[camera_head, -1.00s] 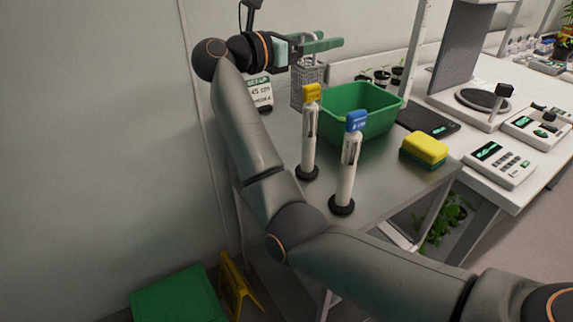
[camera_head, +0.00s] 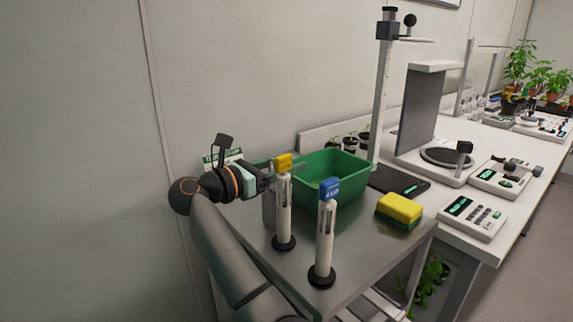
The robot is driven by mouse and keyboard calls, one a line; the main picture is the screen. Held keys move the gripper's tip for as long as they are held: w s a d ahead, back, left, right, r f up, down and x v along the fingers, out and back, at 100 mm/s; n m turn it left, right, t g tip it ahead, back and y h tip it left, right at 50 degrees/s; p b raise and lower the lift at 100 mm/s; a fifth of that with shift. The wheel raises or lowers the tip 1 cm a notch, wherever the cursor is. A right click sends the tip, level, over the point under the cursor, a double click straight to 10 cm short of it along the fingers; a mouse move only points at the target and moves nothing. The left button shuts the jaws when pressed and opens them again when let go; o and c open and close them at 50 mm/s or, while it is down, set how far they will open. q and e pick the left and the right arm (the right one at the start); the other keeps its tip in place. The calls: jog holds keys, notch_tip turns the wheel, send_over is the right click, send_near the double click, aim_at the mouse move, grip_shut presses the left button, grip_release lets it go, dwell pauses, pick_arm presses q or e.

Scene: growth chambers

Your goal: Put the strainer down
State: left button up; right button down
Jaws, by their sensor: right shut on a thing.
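My right gripper (camera_head: 270,175) is at the left of the steel table, beside the green basin's left end. It is shut on the strainer (camera_head: 268,208), a grey wire-mesh basket that hangs upright below the fingers. The strainer is low over the table's left side, left of the green basin (camera_head: 345,178). The yellow-topped white tube partly hides the strainer and the fingertips. I cannot tell whether its bottom touches the table (camera_head: 365,255). My left gripper is not in view.
A yellow-topped tube (camera_head: 284,215) and a blue-topped tube (camera_head: 325,240) stand upright close in front. A yellow-green sponge (camera_head: 400,209) lies at the right. A dark flat device (camera_head: 400,182) lies behind it. A small sign (camera_head: 222,157) stands behind my gripper. Bare steel lies at the front.

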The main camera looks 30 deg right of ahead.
jog(key=shift+f+b, duration=0.15)
jog(key=shift+b, duration=0.15)
jog(key=shift+c, duration=1)
grip_release()
jog(key=shift+r, duration=0.2)
jog(key=s+a, duration=0.1)
jog(key=a, duration=1.1)
jog(key=shift+r, duration=0.1)
